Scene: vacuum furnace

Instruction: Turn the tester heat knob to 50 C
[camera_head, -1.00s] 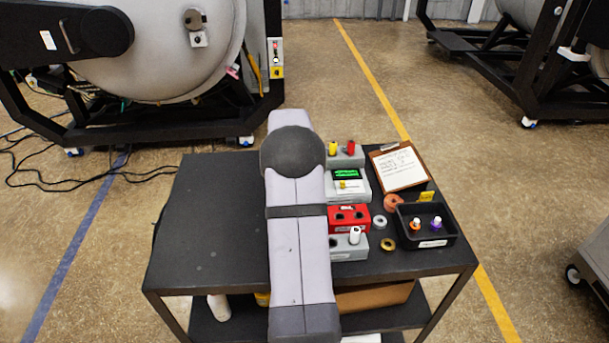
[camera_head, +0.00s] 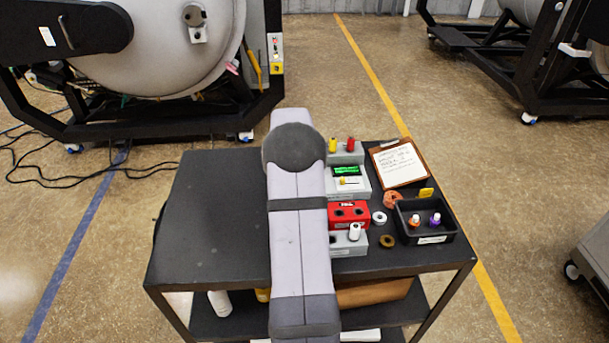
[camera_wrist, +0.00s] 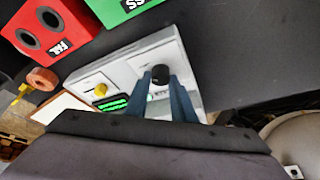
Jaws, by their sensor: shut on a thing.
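The tester (camera_head: 360,186) is a pale box with a green lit display (camera_head: 346,170), right of my arm on the black cart. In the wrist view the tester (camera_wrist: 122,68) shows a black round knob (camera_wrist: 160,72), a yellow knob (camera_wrist: 100,90) and the display (camera_wrist: 112,105). My gripper (camera_wrist: 159,84) has its two blue-grey fingers shut on the black knob, one on each side. The display reading and any knob scale are too small to read. My arm hides the gripper and black knob in the head view.
A red FAIL block (camera_head: 349,211), a grey block (camera_head: 350,247) and a black tray (camera_head: 427,238) share the cart with tape rolls and a clipboard (camera_head: 400,163). A green PASS block (camera_wrist: 118,8) shows in the wrist view. The cart's left top (camera_head: 215,210) is clear.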

